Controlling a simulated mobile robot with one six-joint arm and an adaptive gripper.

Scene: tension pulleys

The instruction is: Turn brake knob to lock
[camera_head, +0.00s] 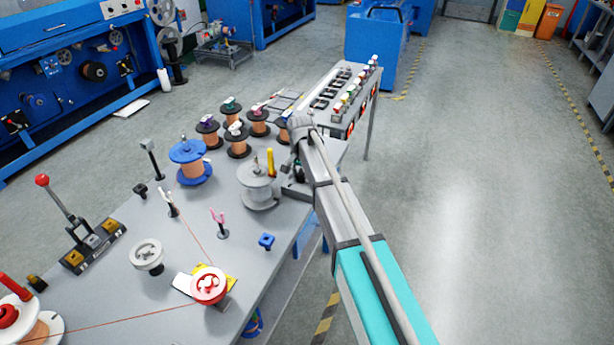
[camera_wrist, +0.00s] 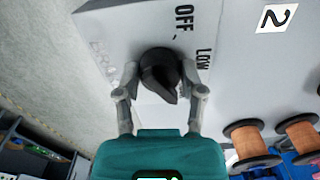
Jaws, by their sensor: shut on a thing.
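The brake knob (camera_wrist: 159,74) is black with a pointed grip and sits on a light grey panel (camera_wrist: 115,25) in the wrist view. The words OFF and LOW are printed beside it; another faint marking on the left is hard to read. My gripper (camera_wrist: 160,88) has one finger on each side of the knob and is shut on it. The knob's pointed end faces down and slightly right in the picture. In the head view my gripper (camera_head: 300,178) is at the right edge of the table, beside the grey spool (camera_head: 257,188), and my arm hides most of the knob and panel.
Several copper wire spools (camera_head: 237,140) stand behind my gripper. A blue spool (camera_head: 188,160) and a red pulley (camera_head: 209,284) are to the left on the table (camera_head: 110,285). A panel with coloured knobs (camera_head: 345,98) stands beyond. The floor to the right is clear.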

